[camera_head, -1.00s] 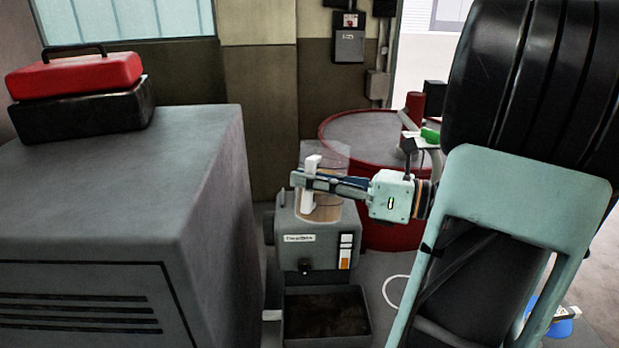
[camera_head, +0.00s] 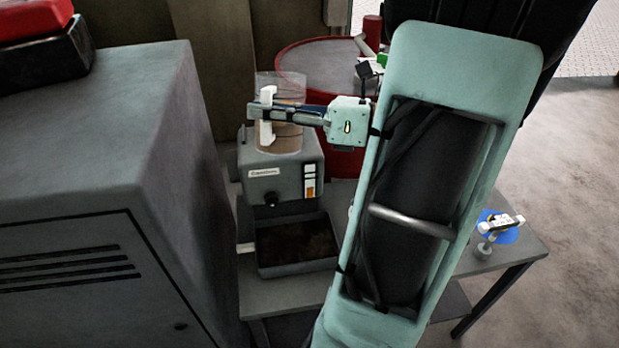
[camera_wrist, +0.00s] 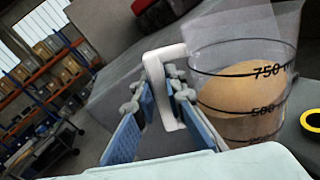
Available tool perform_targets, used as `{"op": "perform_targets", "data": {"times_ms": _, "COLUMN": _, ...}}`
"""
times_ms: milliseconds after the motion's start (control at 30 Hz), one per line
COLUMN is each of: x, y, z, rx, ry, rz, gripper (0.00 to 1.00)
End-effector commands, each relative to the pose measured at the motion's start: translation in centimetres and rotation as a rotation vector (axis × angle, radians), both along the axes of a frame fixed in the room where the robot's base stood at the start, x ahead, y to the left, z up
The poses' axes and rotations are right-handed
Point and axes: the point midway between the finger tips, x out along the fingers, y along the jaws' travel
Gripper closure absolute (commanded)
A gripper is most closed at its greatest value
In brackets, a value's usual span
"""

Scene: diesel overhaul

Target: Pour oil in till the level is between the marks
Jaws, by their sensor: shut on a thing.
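My gripper (camera_head: 283,113) is shut on the white handle of a clear measuring jug (camera_head: 280,134). The jug has brown oil in it and dark rings marked 750 and 500 in the wrist view (camera_wrist: 240,103). The oil surface there lies about between these rings. The jug looks about upright, over or on the top of a grey gearbox-like unit (camera_head: 283,178); I cannot tell whether it touches. The unit's front has a label, a dark plug and a level strip (camera_head: 310,181), orange below and white above. Any filler opening is hidden.
A dark-bottomed tray (camera_head: 297,262) sits below the unit on a grey bench (camera_head: 514,253). A large grey cabinet (camera_head: 90,165) stands left, with a red box (camera_head: 32,18) on top. A red drum (camera_head: 325,66) is behind.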

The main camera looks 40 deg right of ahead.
Motion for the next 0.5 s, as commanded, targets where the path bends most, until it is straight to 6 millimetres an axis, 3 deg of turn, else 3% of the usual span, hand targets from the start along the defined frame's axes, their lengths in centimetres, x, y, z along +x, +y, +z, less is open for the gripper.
{"op": "perform_targets", "data": {"times_ms": 200, "x": 0.03, "y": 0.03, "z": 1.15, "rx": 0.03, "ry": 0.023, "rz": 0.001, "gripper": 1.0}}
{"op": "perform_targets", "data": {"times_ms": 500, "x": 0.02, "y": 0.03, "z": 1.35, "rx": 0.056, "ry": 0.047, "rz": 0.001, "gripper": 1.0}}
